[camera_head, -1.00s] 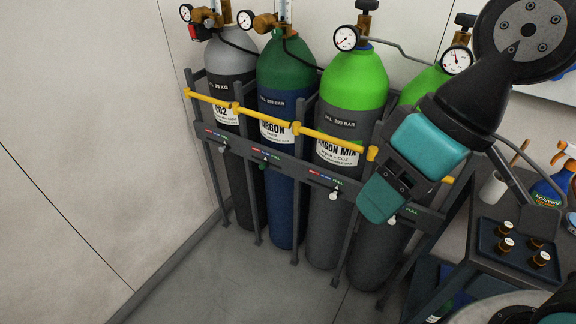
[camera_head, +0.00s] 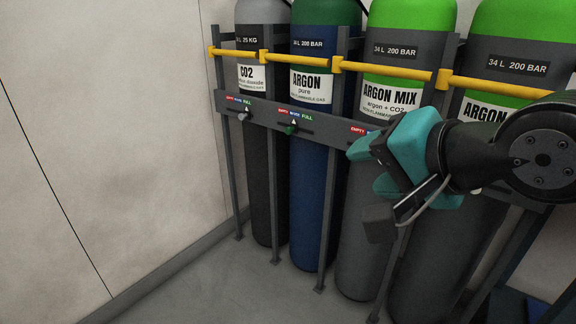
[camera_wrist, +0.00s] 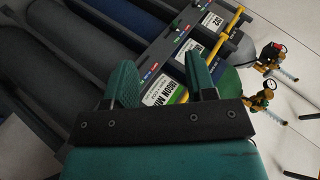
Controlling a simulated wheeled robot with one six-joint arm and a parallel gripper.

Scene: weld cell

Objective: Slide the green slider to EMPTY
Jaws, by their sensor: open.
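A pale slider (camera_head: 242,116) sits under the CO2 strip at the left. The yellow bar (camera_head: 300,61) crosses the cylinders above the rail, and grey uprights stand between them. The floor (camera_head: 200,285) in front and left is clear.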

